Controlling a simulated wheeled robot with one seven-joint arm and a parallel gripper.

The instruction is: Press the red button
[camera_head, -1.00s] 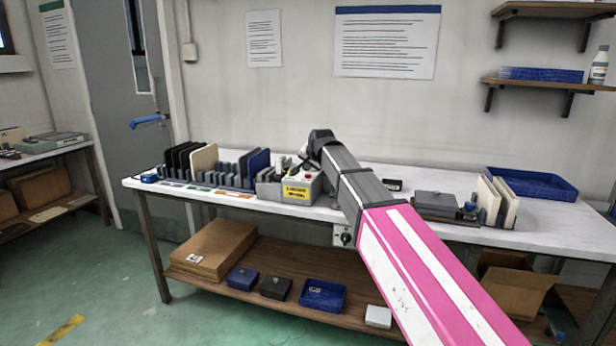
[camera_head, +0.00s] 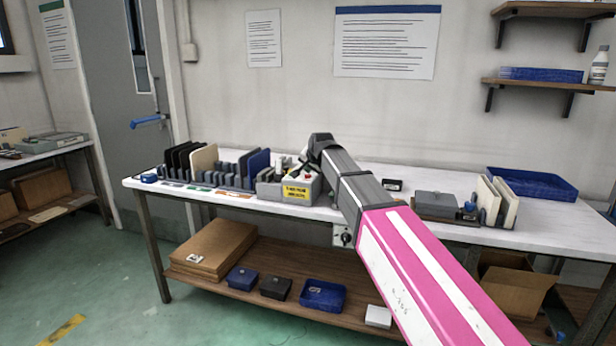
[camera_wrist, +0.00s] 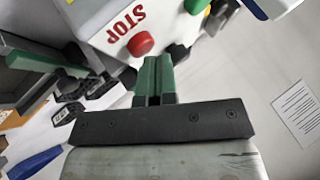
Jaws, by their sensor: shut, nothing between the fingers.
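The red button (camera_wrist: 141,44) is a round cap on a light grey control box, beside the word STOP, in the upper middle of the wrist view. A green button (camera_wrist: 196,5) is on the same box at its upper right. In the head view the grey box (camera_head: 271,195) with a yellow label stands on the bench, and the red button (camera_head: 308,175) shows small on its top. My gripper (camera_wrist: 153,62) is shut and empty. In the wrist view its green fingertips appear just below the red button; whether they touch it I cannot tell.
A rack of upright panels (camera_head: 204,160) stands left of the box. A grey device (camera_head: 437,204), two cream panels (camera_head: 506,203) and a blue tray (camera_head: 535,184) are on the bench's right. The bench top (camera_head: 385,174) behind my arm is partly clear.

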